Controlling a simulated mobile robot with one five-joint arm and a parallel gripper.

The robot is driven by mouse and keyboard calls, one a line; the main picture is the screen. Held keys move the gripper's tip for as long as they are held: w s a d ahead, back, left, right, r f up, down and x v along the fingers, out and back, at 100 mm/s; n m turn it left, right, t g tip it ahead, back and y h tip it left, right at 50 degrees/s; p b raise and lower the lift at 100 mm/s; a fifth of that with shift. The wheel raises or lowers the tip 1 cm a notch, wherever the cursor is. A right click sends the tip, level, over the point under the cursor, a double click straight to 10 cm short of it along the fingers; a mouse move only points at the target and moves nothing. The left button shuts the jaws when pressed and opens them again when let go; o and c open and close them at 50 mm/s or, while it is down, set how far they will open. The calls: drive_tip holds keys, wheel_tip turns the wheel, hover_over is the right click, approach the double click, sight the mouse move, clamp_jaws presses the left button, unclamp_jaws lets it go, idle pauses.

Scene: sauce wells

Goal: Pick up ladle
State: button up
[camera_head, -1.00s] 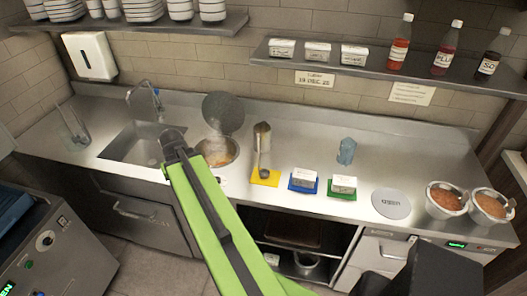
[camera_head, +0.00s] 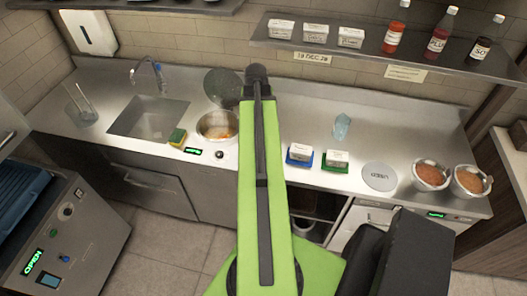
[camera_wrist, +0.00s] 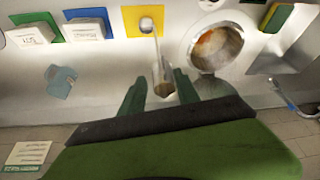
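In the wrist view a ladle (camera_wrist: 146,25) rests with its small round bowl on a yellow mat (camera_wrist: 132,13). Its thin handle runs down the picture to a tall metal cylinder (camera_wrist: 162,76), where I cannot tell whether they touch. My gripper (camera_wrist: 160,88) is open, its two dark fingers either side of the cylinder in the picture. I see no contact, and nothing is clearly held. In the head view my green arm hides the ladle, mat, cylinder and fingertips; only the dark wrist shows at the arm's far end.
An open pot well (camera_head: 217,125) with a raised lid (camera_head: 223,87) lies left of my arm, beside a sponge (camera_head: 177,137) and the sink (camera_head: 150,118). Small tubs stand on blue (camera_head: 312,160) and green (camera_head: 342,167) mats at right. A shelf (camera_head: 375,60) with bottles overhangs the back.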

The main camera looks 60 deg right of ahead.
drive_tip(key=b+x, duration=0.9)
drive_tip(key=x, duration=0.3)
drive_tip(key=shift+f+b, duration=0.2)
drive_tip(key=shift+b, duration=0.15)
drive_tip(key=shift+a+r, duration=0.15)
clamp_jaws()
